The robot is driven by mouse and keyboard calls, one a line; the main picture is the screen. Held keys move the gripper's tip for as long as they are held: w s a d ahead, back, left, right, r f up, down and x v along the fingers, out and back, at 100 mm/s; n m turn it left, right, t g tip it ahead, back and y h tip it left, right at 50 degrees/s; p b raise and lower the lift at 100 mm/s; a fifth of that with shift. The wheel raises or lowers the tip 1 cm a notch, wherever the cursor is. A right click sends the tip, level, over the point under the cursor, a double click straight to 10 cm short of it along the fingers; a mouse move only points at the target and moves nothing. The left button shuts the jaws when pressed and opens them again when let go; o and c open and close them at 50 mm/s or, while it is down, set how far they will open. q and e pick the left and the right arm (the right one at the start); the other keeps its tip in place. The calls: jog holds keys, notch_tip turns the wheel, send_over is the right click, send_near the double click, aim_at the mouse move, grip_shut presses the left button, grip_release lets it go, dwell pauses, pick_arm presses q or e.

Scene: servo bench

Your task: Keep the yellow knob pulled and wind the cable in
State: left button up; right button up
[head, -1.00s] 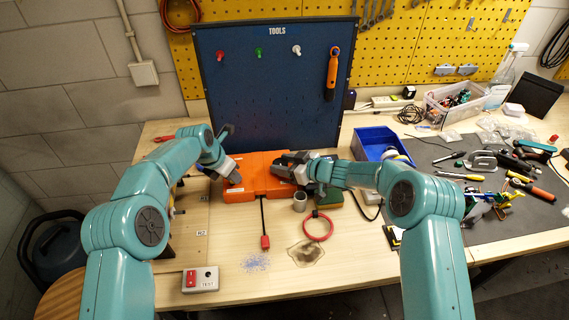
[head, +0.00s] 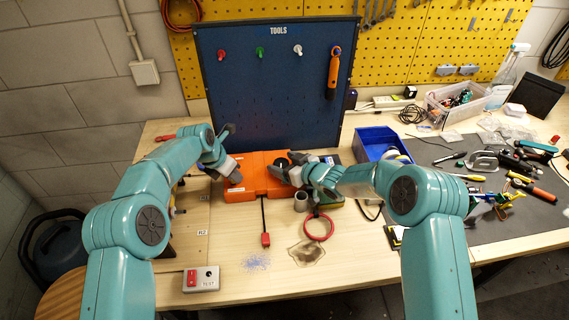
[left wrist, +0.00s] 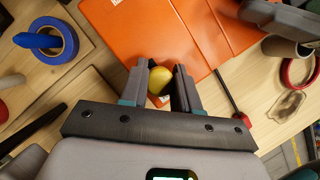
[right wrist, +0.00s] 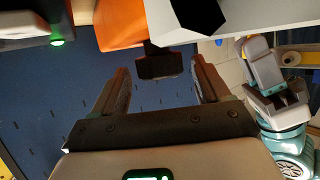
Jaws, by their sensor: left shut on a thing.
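The orange cable box (head: 258,172) lies in front of the blue tool board. My left gripper (head: 234,176) is at its front left, shut on the yellow knob (left wrist: 159,79), which shows between the fingers in the left wrist view. A black cable (head: 263,212) runs from the box's front towards me and ends in a red plug (head: 265,240) on the bench. A round black dial (head: 281,162) shows on the box's top. My right gripper (head: 288,177) is open beside it. In the right wrist view a black handle-like part (right wrist: 160,63) stands between the open fingers, apparently untouched.
A grey cup (head: 301,201) and a red ring (head: 318,228) lie close to the right gripper. A blue bin (head: 375,140) is behind right. A test switch box (head: 201,279) sits at the front left edge. Bench around the plug is mostly clear.

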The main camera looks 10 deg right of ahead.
jog(key=shift+s, duration=0.1)
jog(key=v, duration=1.2)
